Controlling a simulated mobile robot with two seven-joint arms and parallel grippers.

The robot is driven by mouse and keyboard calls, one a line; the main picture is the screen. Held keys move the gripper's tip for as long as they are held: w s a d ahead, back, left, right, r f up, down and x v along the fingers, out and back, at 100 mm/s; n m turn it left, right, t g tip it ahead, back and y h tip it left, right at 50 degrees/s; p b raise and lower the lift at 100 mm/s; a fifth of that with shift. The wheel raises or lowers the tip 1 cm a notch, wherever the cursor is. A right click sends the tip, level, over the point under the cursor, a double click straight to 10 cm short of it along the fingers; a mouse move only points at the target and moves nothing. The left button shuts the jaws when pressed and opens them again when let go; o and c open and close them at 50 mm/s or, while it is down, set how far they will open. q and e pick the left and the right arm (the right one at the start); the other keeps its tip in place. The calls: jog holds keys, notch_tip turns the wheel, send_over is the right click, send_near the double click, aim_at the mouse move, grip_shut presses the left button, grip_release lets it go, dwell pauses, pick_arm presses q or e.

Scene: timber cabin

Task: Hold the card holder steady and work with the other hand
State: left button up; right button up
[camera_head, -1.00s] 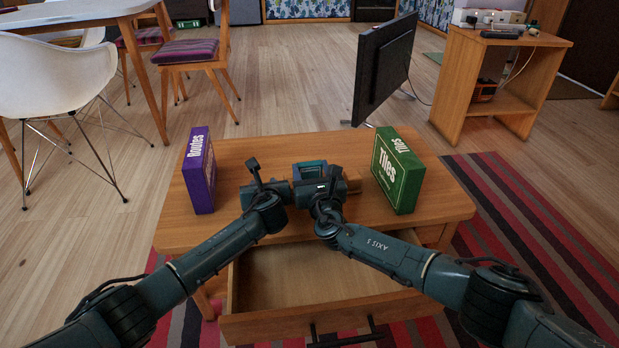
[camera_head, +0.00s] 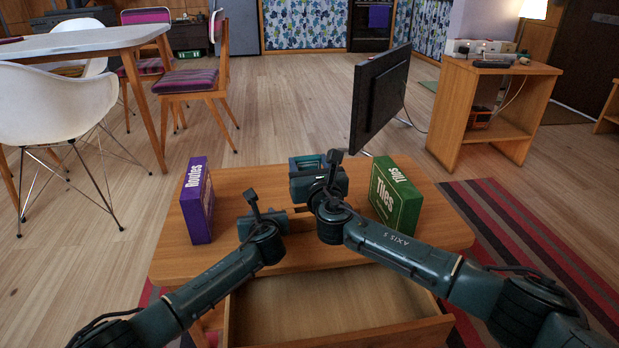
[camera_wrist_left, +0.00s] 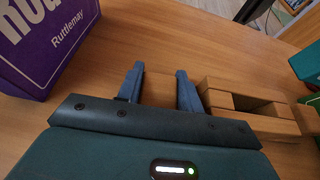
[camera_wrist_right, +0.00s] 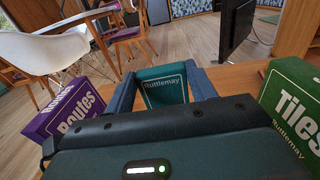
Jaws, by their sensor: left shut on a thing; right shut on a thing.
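The wooden card holder (camera_wrist_left: 255,123) lies on the table with an open slot on top; the head view mostly hides it behind my grippers. My left gripper (camera_wrist_left: 160,84) is low at its left end, with wood between its fingers, shut on the holder. My right gripper (camera_wrist_right: 164,84) is shut on a teal card box (camera_wrist_right: 165,88) marked "Ruttlemay". The teal box also shows in the head view (camera_head: 305,166), held upright above the table, apart from the holder.
A purple "Routes" box (camera_head: 197,203) stands left on the table (camera_head: 235,178), and a green "Tiles" box (camera_head: 395,195) stands right. The drawer (camera_head: 330,305) in front is open and looks empty. A dark screen (camera_head: 380,100) stands behind.

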pick_arm(q)
jog(key=o, duration=1.1)
